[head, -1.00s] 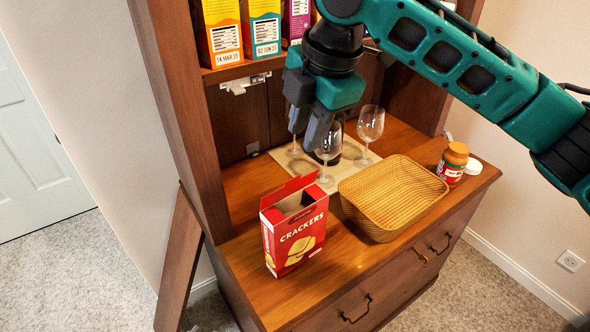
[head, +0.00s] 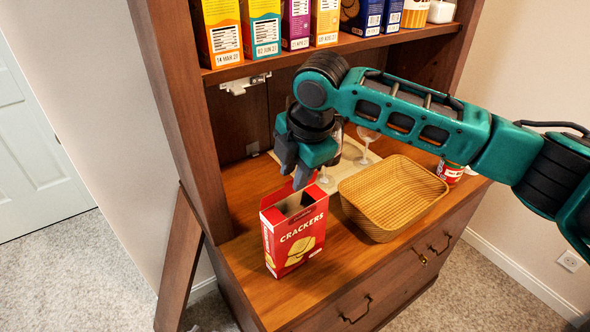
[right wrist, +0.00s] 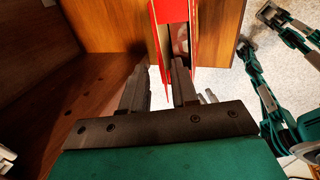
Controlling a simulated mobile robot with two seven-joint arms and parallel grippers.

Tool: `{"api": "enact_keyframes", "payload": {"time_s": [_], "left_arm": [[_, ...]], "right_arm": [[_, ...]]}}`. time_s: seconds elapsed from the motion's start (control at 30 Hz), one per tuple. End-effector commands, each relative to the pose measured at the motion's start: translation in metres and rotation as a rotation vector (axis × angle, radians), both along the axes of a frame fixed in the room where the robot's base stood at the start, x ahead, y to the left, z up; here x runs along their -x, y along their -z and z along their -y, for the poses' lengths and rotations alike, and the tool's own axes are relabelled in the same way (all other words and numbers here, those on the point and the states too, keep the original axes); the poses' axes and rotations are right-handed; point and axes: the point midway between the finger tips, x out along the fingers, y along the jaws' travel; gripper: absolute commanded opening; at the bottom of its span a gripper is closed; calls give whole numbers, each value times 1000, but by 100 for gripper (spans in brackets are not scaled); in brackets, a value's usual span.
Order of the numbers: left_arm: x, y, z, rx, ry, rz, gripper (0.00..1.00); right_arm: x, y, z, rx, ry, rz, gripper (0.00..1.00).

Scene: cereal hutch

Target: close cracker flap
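The red cracker box (head: 294,236) stands upright at the front left of the hutch counter, its top open and its inside showing. In the head view my right gripper (head: 301,180) is just above and behind the box's back top edge, hiding much of the raised back flap. In the right wrist view my right gripper (right wrist: 160,88) has its fingers apart, with a red edge of the box (right wrist: 160,40) by the gap between them. I cannot tell whether they touch it. Parts of my left arm show at the right of the wrist view, with its finger state unclear.
A wicker basket (head: 393,198) stands right of the box. Wine glasses (head: 367,140) stand on a mat behind, partly hidden by my arm. A red-labelled jar (head: 450,172) is at the far right. A shelf of boxes (head: 262,30) hangs above. The counter before the basket is clear.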

Motion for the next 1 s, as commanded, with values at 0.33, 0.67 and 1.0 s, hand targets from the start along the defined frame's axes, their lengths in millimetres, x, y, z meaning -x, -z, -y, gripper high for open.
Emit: {"api": "enact_keyframes", "payload": {"time_s": [0.33, 0.67, 1.0], "left_arm": [[0, 0, 0, 0, 0, 1, 29], [0, 0, 0, 0, 0, 1, 29], [0, 0, 0, 0, 0, 0, 29]], "right_arm": [[-1, 3, -1, 0, 0, 0, 27], [-1, 3, -1, 0, 0, 0, 0], [-1, 3, 0, -1, 0, 2, 0]]}}
